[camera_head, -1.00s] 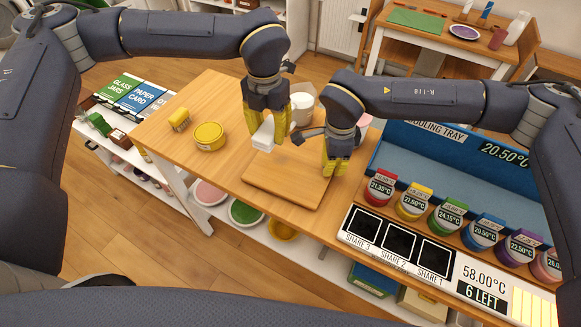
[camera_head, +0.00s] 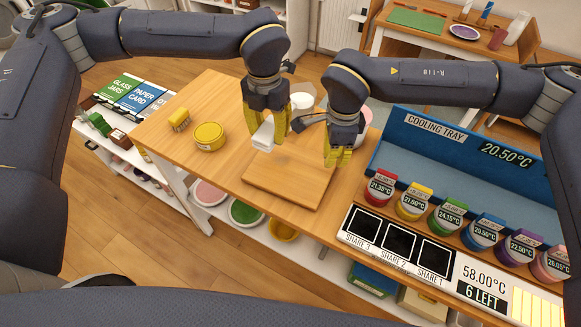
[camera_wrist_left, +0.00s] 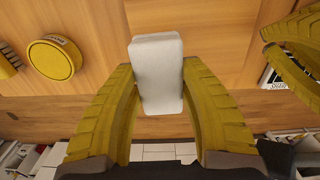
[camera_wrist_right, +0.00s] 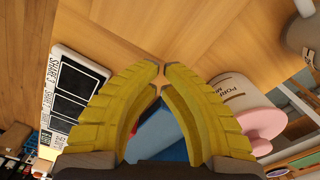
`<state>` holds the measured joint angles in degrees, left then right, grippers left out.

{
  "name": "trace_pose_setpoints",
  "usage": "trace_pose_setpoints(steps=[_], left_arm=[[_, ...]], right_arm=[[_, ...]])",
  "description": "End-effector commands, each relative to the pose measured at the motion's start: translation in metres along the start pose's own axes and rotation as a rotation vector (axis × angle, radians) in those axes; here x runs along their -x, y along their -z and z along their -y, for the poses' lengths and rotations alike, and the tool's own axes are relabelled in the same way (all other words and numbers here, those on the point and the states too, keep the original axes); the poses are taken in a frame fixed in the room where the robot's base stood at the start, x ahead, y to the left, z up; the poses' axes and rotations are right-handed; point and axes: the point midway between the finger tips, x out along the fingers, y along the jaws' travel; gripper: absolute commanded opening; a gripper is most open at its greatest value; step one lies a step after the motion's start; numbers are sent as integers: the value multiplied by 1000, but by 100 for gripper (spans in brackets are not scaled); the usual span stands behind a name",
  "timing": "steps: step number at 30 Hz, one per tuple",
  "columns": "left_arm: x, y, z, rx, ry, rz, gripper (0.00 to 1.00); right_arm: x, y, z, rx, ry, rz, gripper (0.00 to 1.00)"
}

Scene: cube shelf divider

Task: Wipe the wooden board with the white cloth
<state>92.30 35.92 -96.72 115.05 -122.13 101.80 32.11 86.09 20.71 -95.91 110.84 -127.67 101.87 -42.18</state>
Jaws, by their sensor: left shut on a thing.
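The white cloth (camera_head: 263,137) is a folded, block-like piece. My left gripper (camera_head: 268,122) is shut on it at the back left edge of the wooden board (camera_head: 284,185). The cloth also shows between both fingers in the left wrist view (camera_wrist_left: 157,70). I cannot tell whether it touches the board. The board lies flat on the table, its top bare apart from a faint paler patch near the cloth. My right gripper (camera_head: 338,157) hangs over the board's back right corner, empty, its fingertips almost meeting in the right wrist view (camera_wrist_right: 161,70).
A yellow round tin (camera_head: 208,137) and a yellow brush (camera_head: 179,120) stand left of the board. A white pot (camera_head: 303,103) is behind the grippers. The blue cooling tray (camera_head: 430,155) and coloured jars (camera_head: 447,214) are at right. The table's front edge runs close to the board.

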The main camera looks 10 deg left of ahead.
Motion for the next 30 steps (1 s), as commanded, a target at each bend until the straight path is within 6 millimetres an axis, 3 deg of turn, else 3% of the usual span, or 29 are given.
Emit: trace_pose_setpoints(steps=[7,21,30], left_arm=[[0,0,0,0,0,0,0],[0,0,0,0,0,0,0],[0,0,0,0,0,0,0]], right_arm=[[14,0,1,0,2,0,0],[92,0,1,0,4,0,0],[117,0,0,-1,0,0,0]])
